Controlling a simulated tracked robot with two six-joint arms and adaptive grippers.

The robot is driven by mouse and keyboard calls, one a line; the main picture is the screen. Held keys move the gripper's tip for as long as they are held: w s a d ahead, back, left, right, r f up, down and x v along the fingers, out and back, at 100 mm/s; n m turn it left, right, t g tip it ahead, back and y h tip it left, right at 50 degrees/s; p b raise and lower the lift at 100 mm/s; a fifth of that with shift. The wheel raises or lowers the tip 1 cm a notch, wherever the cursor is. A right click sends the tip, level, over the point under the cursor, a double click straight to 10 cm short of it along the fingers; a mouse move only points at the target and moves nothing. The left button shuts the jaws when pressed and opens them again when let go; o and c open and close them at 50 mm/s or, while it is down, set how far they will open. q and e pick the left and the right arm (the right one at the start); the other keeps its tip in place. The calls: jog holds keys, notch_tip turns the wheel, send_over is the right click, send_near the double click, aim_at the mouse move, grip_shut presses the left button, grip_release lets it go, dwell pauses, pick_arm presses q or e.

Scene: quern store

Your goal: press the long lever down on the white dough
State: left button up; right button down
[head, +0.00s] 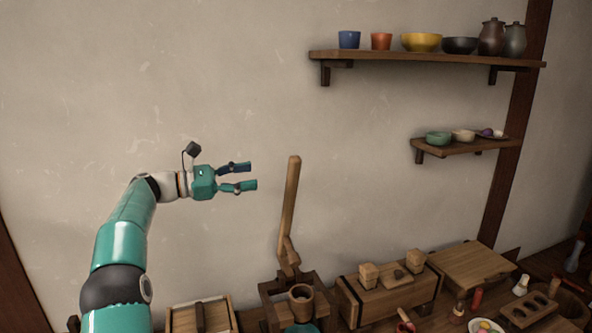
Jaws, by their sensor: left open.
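The long wooden lever (289,205) stands raised, nearly upright and tilted a little to the right, on a wooden press frame (269,292). A round wooden cup (301,297) sits at the foot of the lever. I cannot make out the white dough; the cup's inside looks dark. My left gripper (250,176) is open and empty, in the air left of the lever's upper part, with its fingers pointing right toward it. A gap shows between the fingertips and the lever. My right gripper is not in view.
A wooden box with blocks on top (390,298) stands right of the press, and a flat board (472,266) lies beyond it. A shallow tray (202,316) is at the lower left. Shelves (428,57) hold bowls and jars high up. The air around the lever is clear.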

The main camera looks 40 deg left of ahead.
aim_at(288, 171)
pick_arm(q)
jog(key=p+x, duration=0.2)
jog(key=x, duration=1)
jog(key=shift+w+d, duration=0.1)
grip_shut()
